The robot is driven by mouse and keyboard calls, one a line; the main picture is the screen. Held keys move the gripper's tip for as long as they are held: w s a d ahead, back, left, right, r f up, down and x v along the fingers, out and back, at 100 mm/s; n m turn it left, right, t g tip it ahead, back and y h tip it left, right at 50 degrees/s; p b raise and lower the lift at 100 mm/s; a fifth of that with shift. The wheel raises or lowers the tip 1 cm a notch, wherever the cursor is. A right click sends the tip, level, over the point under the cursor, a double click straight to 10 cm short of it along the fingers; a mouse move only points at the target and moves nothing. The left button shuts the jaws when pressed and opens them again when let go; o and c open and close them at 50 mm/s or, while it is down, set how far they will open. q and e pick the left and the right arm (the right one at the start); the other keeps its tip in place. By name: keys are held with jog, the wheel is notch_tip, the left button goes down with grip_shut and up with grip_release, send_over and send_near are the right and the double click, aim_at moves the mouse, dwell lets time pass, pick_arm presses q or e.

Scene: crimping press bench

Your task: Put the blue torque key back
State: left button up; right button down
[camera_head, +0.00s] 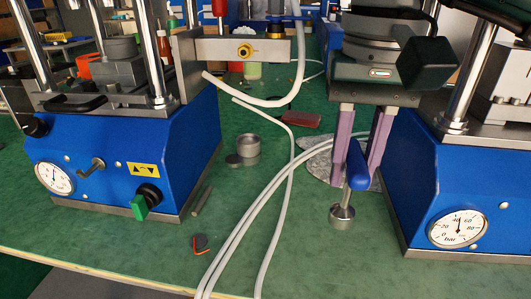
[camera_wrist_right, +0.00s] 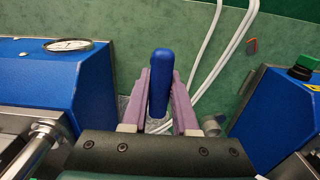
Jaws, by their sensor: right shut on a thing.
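The blue torque key (camera_head: 357,168) has a rounded blue handle and a metal, cylinder-like lower end (camera_head: 342,216). My right gripper (camera_head: 356,184) has purple fingers on both sides of the handle and is shut on it. In the right wrist view the blue handle (camera_wrist_right: 161,80) stands between the purple fingers (camera_wrist_right: 160,100). The key is slightly tilted in the head view. I cannot tell if its lower end touches the bench. My left gripper is not in view.
Blue presses with gauges stand at left (camera_head: 130,165) and right (camera_head: 450,190). Pale hoses (camera_head: 285,190) cross the green bench. A grey speckled round patch (camera_head: 318,165) lies behind the key. A small metal cup (camera_head: 248,147) is left of the hoses. The front middle is fairly clear.

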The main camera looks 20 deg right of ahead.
aim_at(342, 210)
notch_tip(342, 210, down, 5)
jog(key=shift+f+b, duration=0.1)
jog(key=shift+b, duration=0.2)
jog(key=c, duration=0.7)
grip_release()
jog(key=shift+r, duration=0.3)
notch_tip(342, 210, up, 12)
jog(key=shift+f+p, duration=0.15)
jog(key=shift+p, duration=0.5)
